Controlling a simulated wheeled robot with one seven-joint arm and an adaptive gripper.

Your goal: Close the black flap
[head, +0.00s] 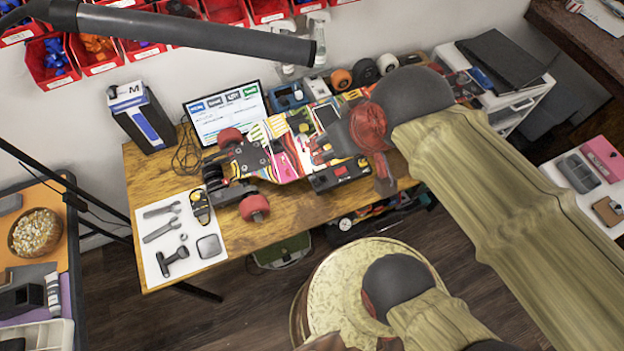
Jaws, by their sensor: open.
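An electric skateboard (283,150) with a colourful patterned underside and red wheels lies wheels-up on the wooden table. A black box-like part (325,181) with red details sits at its near edge. I cannot tell for certain which dark part is the black flap, or how far open it is. My gripper (384,186) is just right of the black part, pointing down near the table's front edge. It is open, and I see nothing held in it. Its fingertips are small and partly unclear, and my arm hides the right end of the board.
A monitor (226,114) and a black box (141,118) stand at the back left. A white sheet (213,262) with several tools lies at the front left. Loose wheels (364,71) stand behind the board.

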